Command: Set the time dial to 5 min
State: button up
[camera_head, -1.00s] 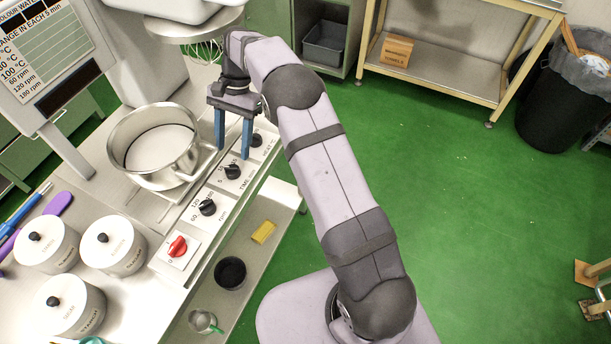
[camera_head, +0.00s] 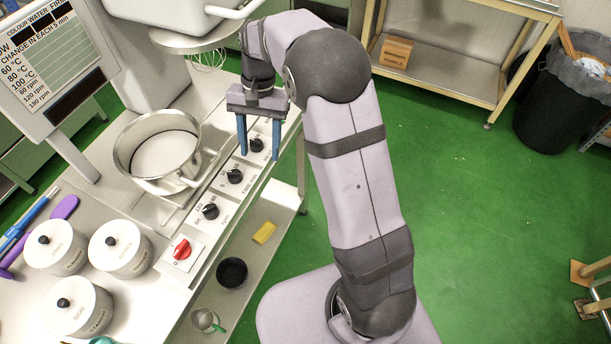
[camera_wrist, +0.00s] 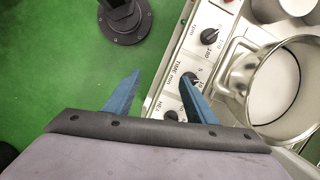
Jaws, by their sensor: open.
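The time dial (camera_head: 235,176) is a black knob on a white plate, between the rpm dial (camera_head: 210,211) and the heat dial (camera_head: 257,145). My gripper (camera_head: 259,154) is open and empty, its blue fingers pointing down. In the head view its fingertips appear on either side of the heat dial; their height above the panel is unclear. In the wrist view the time dial (camera_wrist: 190,79) is partly covered by the right finger, and the gripper (camera_wrist: 161,75) opening lies over the panel's edge and green floor. The dial's exact setting is too small to read.
A lower shelf holds a yellow block (camera_head: 264,232) and black cup (camera_head: 231,272). Open floor lies right.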

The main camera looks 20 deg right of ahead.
jog(key=s+d+r+n+t+p, duration=0.1)
jog(key=s+d+r+n+p, duration=0.1)
jog(key=s, duration=0.6)
jog(key=s+d+r+n+h+p, duration=0.1)
jog(key=s+d+r+n+p, duration=0.1)
jog(key=s, duration=0.6)
jog(key=shift+d+r+n+t+p, duration=0.15)
jog(key=shift+d+n+t+p, duration=0.35)
jog(key=shift+d, duration=0.35)
notch_tip(320, 180, down, 9)
jog(key=s+g+b, duration=0.1)
jog(key=b, duration=0.5)
jog(key=w+a+f+b, duration=0.4)
jog(key=w+f+b, duration=0.1)
jog(key=w+f, duration=0.2)
jog(key=w+a+r+m+t+y, duration=0.1)
jog(key=w+a+r+m, duration=0.1)
jog(key=w+m, duration=0.2)
jog(key=w+a+r+m+t+y, duration=0.1)
jog(key=w+m, duration=0.4)
jog(key=m, duration=0.5)
jog(key=w+a+r+m+t+y, duration=0.1)
jog(key=w+a+r+m, duration=0.2)
jog(key=m, duration=0.4)
jog(key=shift+w+a+y, duration=0.3)
jog(key=shift+w+a, duration=0.05)
jog(key=shift+w, duration=0.35)
